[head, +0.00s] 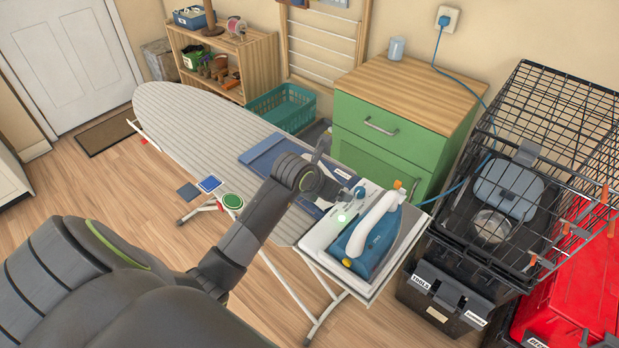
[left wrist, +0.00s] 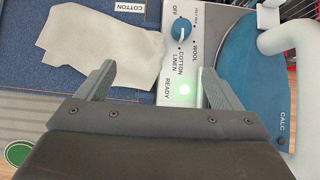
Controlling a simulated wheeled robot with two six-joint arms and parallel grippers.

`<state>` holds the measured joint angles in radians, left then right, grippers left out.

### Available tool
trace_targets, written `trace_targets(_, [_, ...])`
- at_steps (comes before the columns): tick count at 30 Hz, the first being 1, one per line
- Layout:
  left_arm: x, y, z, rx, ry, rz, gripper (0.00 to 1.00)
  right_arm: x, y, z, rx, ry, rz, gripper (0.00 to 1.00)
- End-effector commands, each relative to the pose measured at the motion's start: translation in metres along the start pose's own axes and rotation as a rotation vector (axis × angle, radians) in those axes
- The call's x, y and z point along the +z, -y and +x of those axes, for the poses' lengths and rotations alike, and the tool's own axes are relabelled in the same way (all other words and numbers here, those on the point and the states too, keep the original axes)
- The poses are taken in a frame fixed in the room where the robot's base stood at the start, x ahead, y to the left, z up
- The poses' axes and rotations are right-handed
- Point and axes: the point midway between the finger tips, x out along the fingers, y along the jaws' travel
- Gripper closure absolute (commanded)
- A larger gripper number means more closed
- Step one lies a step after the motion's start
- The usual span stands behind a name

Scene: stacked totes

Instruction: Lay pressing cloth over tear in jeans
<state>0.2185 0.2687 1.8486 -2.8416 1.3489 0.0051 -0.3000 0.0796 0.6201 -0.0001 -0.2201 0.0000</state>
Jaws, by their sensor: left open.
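The folded blue jeans (head: 268,153) lie on the striped ironing board (head: 190,125). In the left wrist view the off-white pressing cloth (left wrist: 88,42) lies on the denim (left wrist: 35,82), with uneven edges. No tear shows; I cannot tell whether it is under the cloth. My left gripper (head: 330,168) is above the board between the jeans and the iron. In the left wrist view its fingers (left wrist: 158,76) are open and empty, with the cloth ahead and to the left. My arm hides part of the jeans in the head view. My right gripper is not in view.
A blue-and-white iron (head: 373,238) stands at the board's near end, beside a panel with a blue dial (left wrist: 181,32) and a green READY light (left wrist: 184,89). A green cabinet (head: 385,130) stands behind. A wire crate (head: 560,130) is at right.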

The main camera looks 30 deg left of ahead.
Motion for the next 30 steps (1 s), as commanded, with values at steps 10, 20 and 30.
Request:
trace_targets(10, [-0.001,-0.001,-0.062,0.003,0.002,0.004,0.13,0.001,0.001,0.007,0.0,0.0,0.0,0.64])
trace_targets(20, [0.0,-0.001,-0.123,0.005,0.0,0.005,0.13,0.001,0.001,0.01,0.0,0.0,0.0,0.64])
trace_targets(30, [0.0,0.0,-0.146,0.001,-0.002,0.0,0.13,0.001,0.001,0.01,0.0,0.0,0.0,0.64])
